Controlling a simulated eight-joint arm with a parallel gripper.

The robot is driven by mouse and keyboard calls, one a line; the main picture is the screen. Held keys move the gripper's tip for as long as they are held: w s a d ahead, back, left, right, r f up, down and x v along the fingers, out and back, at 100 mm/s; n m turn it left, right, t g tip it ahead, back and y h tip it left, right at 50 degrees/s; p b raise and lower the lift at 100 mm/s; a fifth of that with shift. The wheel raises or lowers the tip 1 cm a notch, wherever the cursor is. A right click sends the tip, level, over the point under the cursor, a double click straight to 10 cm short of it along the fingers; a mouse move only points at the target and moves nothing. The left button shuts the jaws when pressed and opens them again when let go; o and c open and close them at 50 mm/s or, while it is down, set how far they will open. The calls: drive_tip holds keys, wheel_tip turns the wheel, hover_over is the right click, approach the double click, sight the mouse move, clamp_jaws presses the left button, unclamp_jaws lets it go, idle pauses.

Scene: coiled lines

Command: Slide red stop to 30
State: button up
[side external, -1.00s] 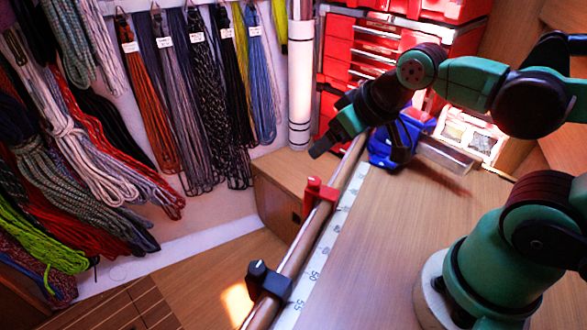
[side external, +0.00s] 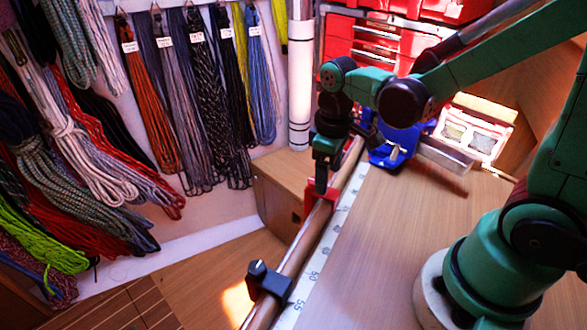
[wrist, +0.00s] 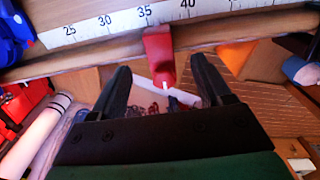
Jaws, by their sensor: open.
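The red stop (wrist: 159,57) sits on the wooden rail (wrist: 95,56), just past the 35 mark toward 40 on the white scale (wrist: 105,23) in the wrist view. The 30 mark lies to its left there. My gripper (wrist: 160,65) is open, with its two dark fingers apart on either side of the stop; I see a gap on both sides. In the side view my gripper (side external: 322,186) points down at the red stop (side external: 312,207) and hides part of it.
A black stop (side external: 268,282) sits on the rail nearer the camera. A blue object (side external: 392,150) stands by the rail's far end. Coiled ropes (side external: 210,90) hang on the left wall.

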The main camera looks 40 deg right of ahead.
drive_tip(key=shift+f, duration=1.55)
clamp_jaws()
